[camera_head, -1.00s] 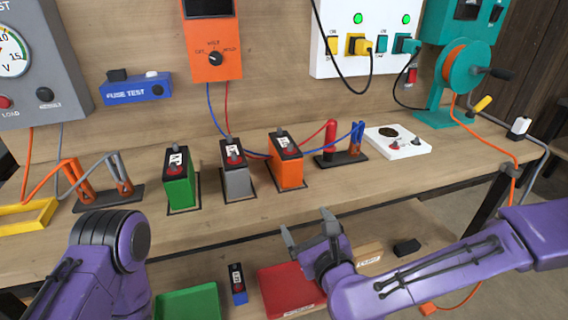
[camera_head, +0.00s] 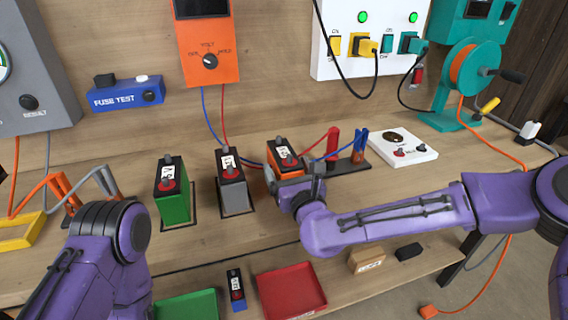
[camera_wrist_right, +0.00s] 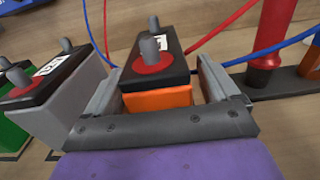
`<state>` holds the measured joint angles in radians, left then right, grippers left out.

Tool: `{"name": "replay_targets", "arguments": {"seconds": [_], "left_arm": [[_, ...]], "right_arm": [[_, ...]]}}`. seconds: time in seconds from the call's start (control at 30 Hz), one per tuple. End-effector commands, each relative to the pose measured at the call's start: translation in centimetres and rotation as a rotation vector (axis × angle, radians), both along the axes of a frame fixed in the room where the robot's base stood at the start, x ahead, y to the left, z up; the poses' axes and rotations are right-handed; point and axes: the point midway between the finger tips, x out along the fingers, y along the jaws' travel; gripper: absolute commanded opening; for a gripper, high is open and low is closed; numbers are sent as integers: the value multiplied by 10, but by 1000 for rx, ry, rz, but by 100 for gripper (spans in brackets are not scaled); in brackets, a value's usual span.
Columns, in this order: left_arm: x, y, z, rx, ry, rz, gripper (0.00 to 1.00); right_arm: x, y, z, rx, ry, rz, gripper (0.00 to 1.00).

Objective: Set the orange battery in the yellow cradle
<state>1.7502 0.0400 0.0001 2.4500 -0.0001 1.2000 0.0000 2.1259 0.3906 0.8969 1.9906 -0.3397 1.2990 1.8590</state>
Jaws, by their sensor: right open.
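The orange battery (camera_head: 285,148) has a black top with a red-ringed post and stands upright on the bench, right of the grey battery (camera_head: 236,195). My right gripper (camera_head: 294,180) is at its near side, with the jaws open. In the right wrist view the orange battery (camera_wrist_right: 157,98) sits between the two spread fingers of the right gripper (camera_wrist_right: 158,85), with small gaps showing. The yellow cradle (camera_head: 20,243) is an open yellow frame at the bench's left edge, partly cut off. My left arm shows at lower left, but its gripper is out of view.
A green battery (camera_head: 173,200) stands left of the grey one. A red post and blue clamp stand (camera_head: 345,157) is just right of the orange battery, with wires behind. A white device (camera_head: 402,150) is further right. Red (camera_head: 291,290) and green trays lie on the lower shelf.

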Motion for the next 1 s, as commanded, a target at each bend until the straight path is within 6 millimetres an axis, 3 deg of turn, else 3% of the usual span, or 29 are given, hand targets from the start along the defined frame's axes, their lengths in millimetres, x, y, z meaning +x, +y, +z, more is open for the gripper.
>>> {"name": "replay_targets", "arguments": {"seconds": [0.27, 0.5, 0.53, 0.57, 1.0], "left_arm": [[0, 0, 2, 0, 0, 0, 43], [0, 0, 1, 0, 0, 0, 43], [0, 0, 1, 0, 0, 0, 43], [0, 0, 2, 0, 0, 0, 43], [0, 0, 2, 0, 0, 0, 43]], "right_arm": [[8, 2, -1, -1, 1, 0, 88], [8, 2, -1, -1, 1, 0, 13], [8, 2, -1, -1, 1, 1, 4], [8, 2, -1, -1, 1, 1, 0], [8, 3, 11, 3, -7, 0, 0]]}}
